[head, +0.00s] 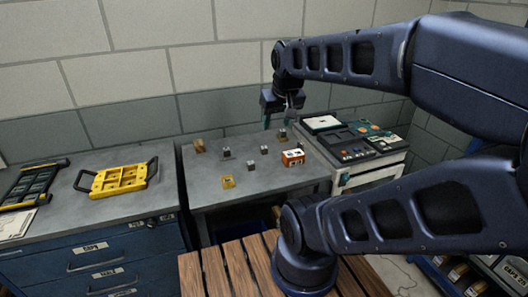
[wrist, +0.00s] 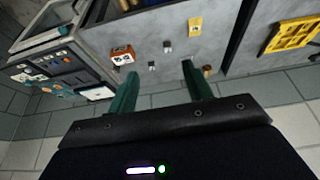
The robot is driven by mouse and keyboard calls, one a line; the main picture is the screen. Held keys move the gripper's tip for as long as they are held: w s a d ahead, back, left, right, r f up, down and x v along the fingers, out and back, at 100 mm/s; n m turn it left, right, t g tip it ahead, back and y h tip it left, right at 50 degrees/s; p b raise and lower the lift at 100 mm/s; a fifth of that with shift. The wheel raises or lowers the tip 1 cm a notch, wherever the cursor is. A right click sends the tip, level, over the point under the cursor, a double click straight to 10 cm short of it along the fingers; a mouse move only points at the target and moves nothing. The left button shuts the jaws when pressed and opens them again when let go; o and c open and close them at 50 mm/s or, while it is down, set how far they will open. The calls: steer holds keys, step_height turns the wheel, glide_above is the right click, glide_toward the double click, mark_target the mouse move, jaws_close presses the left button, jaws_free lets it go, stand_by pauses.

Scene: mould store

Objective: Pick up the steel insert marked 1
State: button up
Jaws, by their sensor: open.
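Several small grey steel blocks stand apart on the grey bench: one at the left (head: 226,152), one nearer the front (head: 251,164), one in the middle (head: 264,150) and one at the back right (head: 283,134). Their markings are too small to read, so I cannot tell which is insert 1. Two grey blocks show in the wrist view, one farther out (wrist: 167,46) and one closer between the fingers (wrist: 152,66). My gripper (head: 278,122) is open and empty, above the back of the bench. Its green fingers (wrist: 160,70) are spread wide in the wrist view.
An orange box with a white label (head: 292,157), a yellow piece (head: 228,182) and a brown piece (head: 199,146) share the bench. A yellow tray with black handles (head: 120,180) is on the left cabinet. A cart with dark panels (head: 360,140) stands at the right.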

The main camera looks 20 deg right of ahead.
steer(key=shift+o, duration=0.4)
steer(key=shift+w, duration=0.1)
steer(key=m+g+h, duration=0.5)
steer(key=m, duration=1.4)
glide_above(264, 147)
steer(key=a, duration=0.4)
step_height(264, 147, down, 23)
steer(key=x, duration=0.5)
steer(key=shift+f, duration=0.4)
steer(key=shift+y, duration=0.3)
steer(key=shift+x, duration=2.55)
steer(key=shift+w+r, duration=0.1)
jaws_close()
